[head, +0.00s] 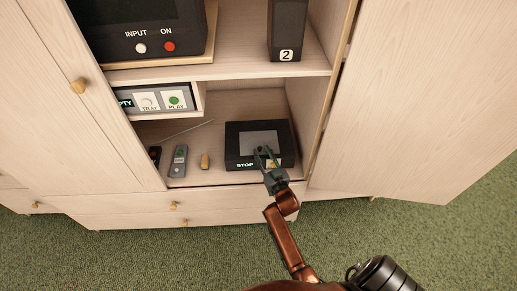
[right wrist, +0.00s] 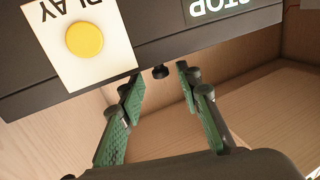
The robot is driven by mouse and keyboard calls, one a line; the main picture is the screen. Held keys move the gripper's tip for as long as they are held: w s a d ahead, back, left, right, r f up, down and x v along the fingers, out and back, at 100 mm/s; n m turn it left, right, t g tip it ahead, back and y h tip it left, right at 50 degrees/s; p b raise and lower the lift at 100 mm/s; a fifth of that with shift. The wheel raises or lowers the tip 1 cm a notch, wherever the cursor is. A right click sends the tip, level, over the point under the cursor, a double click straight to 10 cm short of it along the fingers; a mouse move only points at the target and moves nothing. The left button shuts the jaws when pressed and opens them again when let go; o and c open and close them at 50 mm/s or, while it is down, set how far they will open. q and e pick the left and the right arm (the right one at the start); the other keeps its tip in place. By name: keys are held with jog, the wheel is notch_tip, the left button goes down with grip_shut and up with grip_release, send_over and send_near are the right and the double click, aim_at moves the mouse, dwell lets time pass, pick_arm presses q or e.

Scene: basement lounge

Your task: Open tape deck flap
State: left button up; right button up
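The tape deck (head: 235,132) is a black box on the lower cabinet shelf, with a grey panel (head: 259,138) on it that may be the flap; I cannot tell if it stands shut. My right gripper (head: 265,156) is in front of the deck. My left gripper is out of view.
Remotes (head: 179,160) and a small tan object (head: 205,161) lie left of the deck. A thin rod (head: 188,132) lies behind them. The cabinet door (head: 420,90) stands open at right.

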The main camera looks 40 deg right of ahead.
aim_at(261, 150)
jog(key=shift+x, duration=1.1)
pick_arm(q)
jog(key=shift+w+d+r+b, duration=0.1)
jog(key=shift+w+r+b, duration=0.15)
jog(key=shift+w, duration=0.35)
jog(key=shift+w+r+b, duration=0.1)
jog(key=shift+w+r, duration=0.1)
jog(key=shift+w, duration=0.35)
pick_arm(e)
jog(key=shift+w+d, duration=0.1)
jog(key=shift+w, duration=0.35)
jog(key=shift+c, duration=0.7)
grip_shut()
